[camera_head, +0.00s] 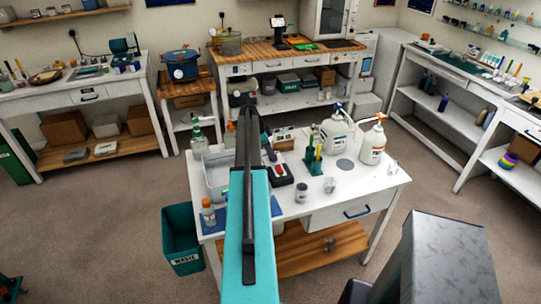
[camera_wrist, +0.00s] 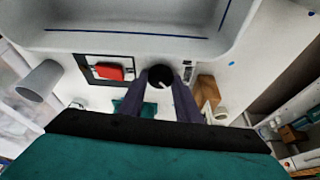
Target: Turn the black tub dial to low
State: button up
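The black tub dial (camera_wrist: 160,77) is round with a small pale mark near its lower right edge in the wrist view. It sits below the pale tub (camera_wrist: 200,42), whose inside has a dark blue line. My gripper (camera_wrist: 161,82) has its dark fingers apart, one on each side of the dial; I cannot tell whether they touch it. A red switch (camera_wrist: 108,72) in a black-framed panel is left of the dial. In the head view the tub (camera_head: 213,178) stands on the white table, partly behind my arm; the dial cannot be made out there.
On the table (camera_head: 372,184) stand a white pump bottle (camera_head: 337,134), an orange-topped pump bottle (camera_head: 372,146), a green holder (camera_head: 314,160) and a small jar (camera_head: 301,192). A green waste bin (camera_head: 182,240) is at the table's left. The floor in front is clear.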

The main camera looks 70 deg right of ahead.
jog(key=c, duration=0.3)
jog(key=shift+a, duration=0.45)
jog(key=shift+c, duration=0.4)
jog(key=shift+d+f, duration=0.1)
jog(key=shift+d, duration=0.2)
